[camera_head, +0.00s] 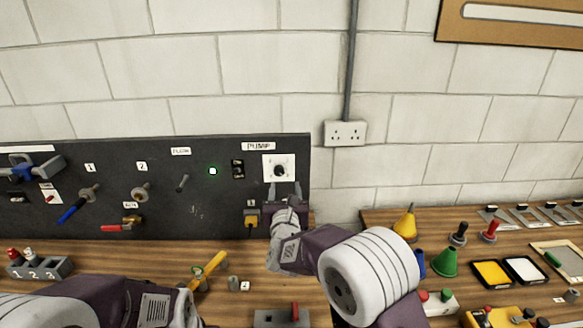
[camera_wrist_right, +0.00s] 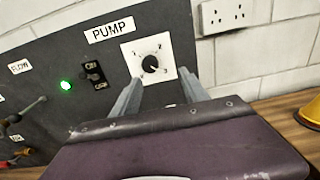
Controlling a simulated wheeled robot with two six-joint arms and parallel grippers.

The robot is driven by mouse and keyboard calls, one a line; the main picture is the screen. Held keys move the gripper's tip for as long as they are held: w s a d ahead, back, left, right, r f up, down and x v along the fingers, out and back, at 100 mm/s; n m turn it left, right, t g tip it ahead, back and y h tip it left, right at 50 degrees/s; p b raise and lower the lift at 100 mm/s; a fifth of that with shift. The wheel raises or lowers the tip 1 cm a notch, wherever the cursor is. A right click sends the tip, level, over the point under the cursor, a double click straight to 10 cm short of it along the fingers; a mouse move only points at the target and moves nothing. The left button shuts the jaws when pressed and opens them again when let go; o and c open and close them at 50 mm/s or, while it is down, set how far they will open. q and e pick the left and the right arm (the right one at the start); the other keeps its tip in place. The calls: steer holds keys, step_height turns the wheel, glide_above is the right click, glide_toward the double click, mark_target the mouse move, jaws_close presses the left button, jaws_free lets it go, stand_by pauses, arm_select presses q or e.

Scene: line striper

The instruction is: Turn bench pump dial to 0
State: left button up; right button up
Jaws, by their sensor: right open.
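The pump dial (camera_head: 279,170) is a black round knob on a white square plate under the PUMP label (camera_head: 259,146), at the right end of the dark panel. In the right wrist view the dial (camera_wrist_right: 151,64) shows numerals 1, 2 and 3 around it; I cannot read its pointer surely, and no 0 is legible. My right gripper (camera_head: 285,188) is open, its fingers pointing at the panel just below the dial. In the wrist view the fingers (camera_wrist_right: 162,90) stand apart, low on either side of the plate, with nothing between them. My left arm shows at the bottom left; its fingertips are unclear.
An ON/OFF switch (camera_head: 238,169) and a lit green lamp (camera_head: 212,170) are left of the dial. A yellow plug (camera_head: 251,220) sits below. Valves and levers fill the panel's left. A wall socket (camera_head: 345,133) is right. Cones and ink pads crowd the right bench.

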mark_target(279, 173)
steer(key=w+p, duration=0.1)
steer(key=w+a+r+p, duration=0.1)
steer(key=p, duration=0.1)
steer(key=shift+w+a+p, duration=0.15)
steer(key=shift+w+p, duration=0.15)
steer(key=shift+w, duration=0.05)
steer(key=w, duration=0.1)
steer(key=w+p, duration=0.1)
steer(key=w, duration=0.2)
steer(key=shift+a+p, duration=0.3)
steer(key=shift+p, duration=0.1)
steer(key=shift+w+a, duration=0.1)
steer(key=shift+w, duration=0.15)
steer(key=shift+w+d+f, duration=0.25)
steer(key=shift+w, duration=0.1)
arm_select(q)
steer(key=r, duration=0.3)
steer(key=s+a+r, duration=0.1)
steer(key=r, duration=0.1)
steer(key=shift+r, duration=0.35)
arm_select(e)
steer(key=shift+a, duration=0.1)
jaws_close()
